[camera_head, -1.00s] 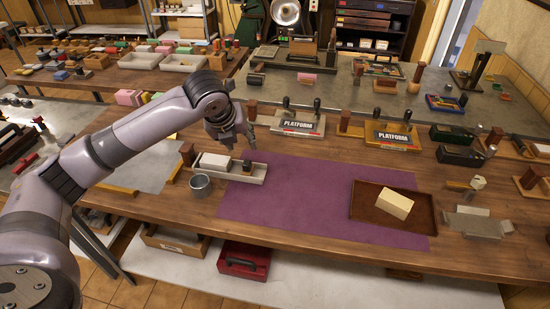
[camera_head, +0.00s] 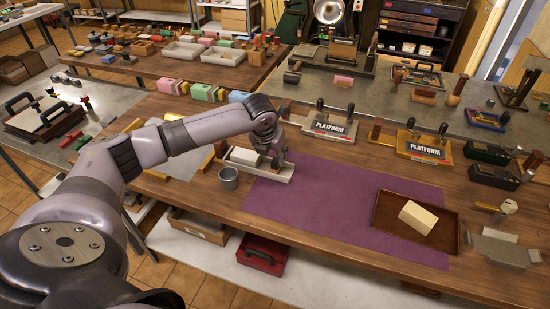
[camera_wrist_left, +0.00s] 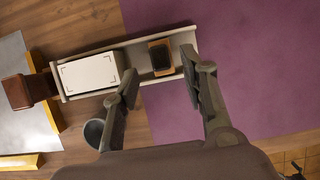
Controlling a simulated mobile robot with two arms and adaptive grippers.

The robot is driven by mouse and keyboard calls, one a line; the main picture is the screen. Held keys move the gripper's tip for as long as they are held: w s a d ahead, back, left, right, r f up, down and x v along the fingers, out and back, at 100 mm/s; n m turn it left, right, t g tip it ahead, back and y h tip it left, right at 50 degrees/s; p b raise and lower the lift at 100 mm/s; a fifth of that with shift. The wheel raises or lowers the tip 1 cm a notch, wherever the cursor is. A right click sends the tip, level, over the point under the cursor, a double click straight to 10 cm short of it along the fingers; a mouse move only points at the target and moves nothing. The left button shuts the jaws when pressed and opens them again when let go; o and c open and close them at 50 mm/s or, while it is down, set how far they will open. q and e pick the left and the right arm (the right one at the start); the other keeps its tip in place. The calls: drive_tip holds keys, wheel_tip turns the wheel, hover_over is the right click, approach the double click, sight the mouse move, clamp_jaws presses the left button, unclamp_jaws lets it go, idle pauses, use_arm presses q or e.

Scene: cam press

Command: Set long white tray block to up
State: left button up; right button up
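The long white tray (camera_head: 256,171) stands at the left edge of the purple mat, and also shows in the left wrist view (camera_wrist_left: 137,56). A white block (camera_head: 244,156) lies in its left part, with corner marks visible on top in the wrist view (camera_wrist_left: 89,74). A small wooden block with a dark top (camera_wrist_left: 160,57) sits in its right part. My left gripper (camera_head: 277,161) is over the tray's right part. In the wrist view its two fingers (camera_wrist_left: 158,66) are apart, with the small block appearing between their tips. My right gripper is not in view.
A grey metal cup (camera_head: 229,178) stands in front of the tray. The purple mat (camera_head: 320,209) is clear in the middle. A brown tray (camera_head: 388,214) with a cream block (camera_head: 418,217) lies at the right. Two platform stands (camera_head: 330,127) are behind the mat.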

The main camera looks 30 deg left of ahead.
sight(275, 161)
use_arm(q)
drive_tip(key=shift+x, duration=2.25)
clamp_jaws()
